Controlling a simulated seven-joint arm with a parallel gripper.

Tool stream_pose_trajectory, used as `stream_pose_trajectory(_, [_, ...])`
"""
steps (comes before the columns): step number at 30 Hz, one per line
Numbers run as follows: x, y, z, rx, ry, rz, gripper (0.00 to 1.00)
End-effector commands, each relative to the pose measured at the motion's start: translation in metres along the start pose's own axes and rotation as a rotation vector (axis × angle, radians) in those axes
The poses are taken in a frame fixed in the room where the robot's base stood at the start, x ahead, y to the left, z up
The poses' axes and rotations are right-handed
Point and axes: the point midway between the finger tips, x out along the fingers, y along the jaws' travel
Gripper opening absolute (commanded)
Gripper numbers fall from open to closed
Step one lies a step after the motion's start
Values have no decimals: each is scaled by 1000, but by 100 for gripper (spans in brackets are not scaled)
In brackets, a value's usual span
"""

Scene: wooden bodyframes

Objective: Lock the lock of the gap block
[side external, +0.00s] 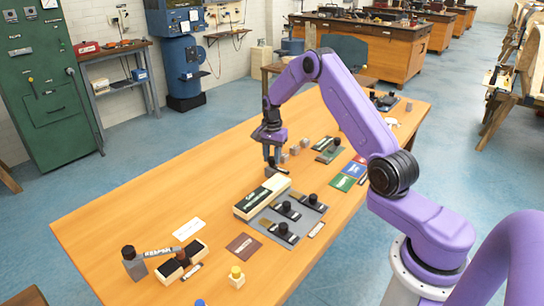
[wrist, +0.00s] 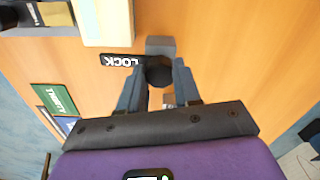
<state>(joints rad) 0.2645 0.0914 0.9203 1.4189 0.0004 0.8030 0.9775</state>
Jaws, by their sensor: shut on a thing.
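My gripper (side external: 271,160) is low over the table at the far end of a long cream-and-black block (side external: 262,195). In the wrist view my gripper (wrist: 160,88) has a finger on each side of a round black knob (wrist: 159,72) and is shut on it. The knob is by a small grey block (wrist: 160,46). A black label reading LOCK (wrist: 122,60) lies just left of the knob. The cream block (wrist: 106,24) is beyond it at the top. The fingers partly hide the knob's base, and I cannot tell whether the lock is engaged.
A grey plate (side external: 264,223) with several black-knobbed latches is beside the cream block. A black slotted block (side external: 182,262) is near the front.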

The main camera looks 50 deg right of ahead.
Motion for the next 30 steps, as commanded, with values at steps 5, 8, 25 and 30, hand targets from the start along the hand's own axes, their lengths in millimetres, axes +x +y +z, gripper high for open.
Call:
stream_pose_trajectory(5, [-2,-1,-1,167,3,-4,0])
stream_pose_trajectory(8, [-2,-1,-1,262,3,-4,0])
stream_pose_trajectory(25, [-2,0,-1,686,3,-4,0])
stream_pose_trajectory(30, [-2,0,-1,745,3,-4,0])
